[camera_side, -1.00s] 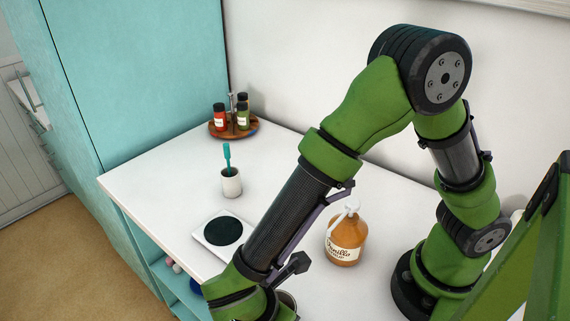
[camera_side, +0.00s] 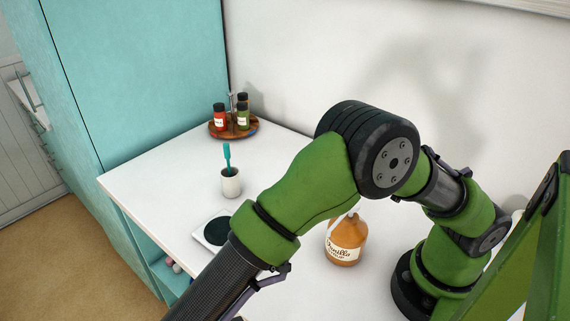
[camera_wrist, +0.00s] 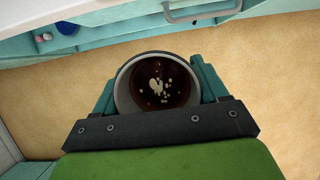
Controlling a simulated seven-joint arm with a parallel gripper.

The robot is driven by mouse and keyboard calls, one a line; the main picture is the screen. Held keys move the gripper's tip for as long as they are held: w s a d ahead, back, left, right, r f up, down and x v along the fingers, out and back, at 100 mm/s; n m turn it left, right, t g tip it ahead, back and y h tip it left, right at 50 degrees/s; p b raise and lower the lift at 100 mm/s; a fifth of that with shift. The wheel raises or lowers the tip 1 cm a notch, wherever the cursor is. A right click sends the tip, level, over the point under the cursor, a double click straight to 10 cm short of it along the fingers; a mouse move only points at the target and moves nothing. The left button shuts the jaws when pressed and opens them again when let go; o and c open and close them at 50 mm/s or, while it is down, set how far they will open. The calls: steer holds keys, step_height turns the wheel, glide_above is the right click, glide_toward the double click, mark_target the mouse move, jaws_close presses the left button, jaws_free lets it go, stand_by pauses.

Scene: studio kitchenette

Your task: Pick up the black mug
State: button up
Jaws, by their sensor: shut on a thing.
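A round mug (camera_wrist: 125,90) shows from above in the wrist view. Its rim and inner wall look grey, and it holds a dark brown drink with pale flecks on top. My gripper (camera_wrist: 158,84) is shut on it, with a teal finger on each side. The mug's outer side is mostly hidden, so I cannot make out its colour or a handle. Tan floor lies behind the mug. In the side view my gripper and the mug are out of frame.
In the side view, a vanilla bottle (camera_side: 346,242), a white cup (camera_side: 231,184) with a teal brush, a spice tray (camera_side: 247,131) and a dark-topped pad (camera_side: 199,233) stand on the white counter (camera_side: 145,180). A teal cabinet front (camera_wrist: 150,20) crosses the top of the wrist view.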

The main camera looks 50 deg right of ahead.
steer(key=shift+a, duration=2.2)
stand_by(1.5)
steer(key=w+d+r+m+g, duration=0.2)
steer(key=w+d+r+m, duration=0.3)
steer(key=w+d, duration=0.8)
steer(key=s+d+r+m+g+y, duration=0.1)
steer(key=s+d+m, duration=0.1)
steer(key=d, duration=0.7)
steer(key=s+d+r+m, duration=0.1)
steer(key=d+m, duration=0.1)
steer(key=d, duration=0.8)
glide_above(221, 215)
steer(key=s+a, duration=0.3)
steer(key=s, duration=0.1)
steer(key=shift+s+f, duration=0.1)
steer(key=shift+f, duration=2.55)
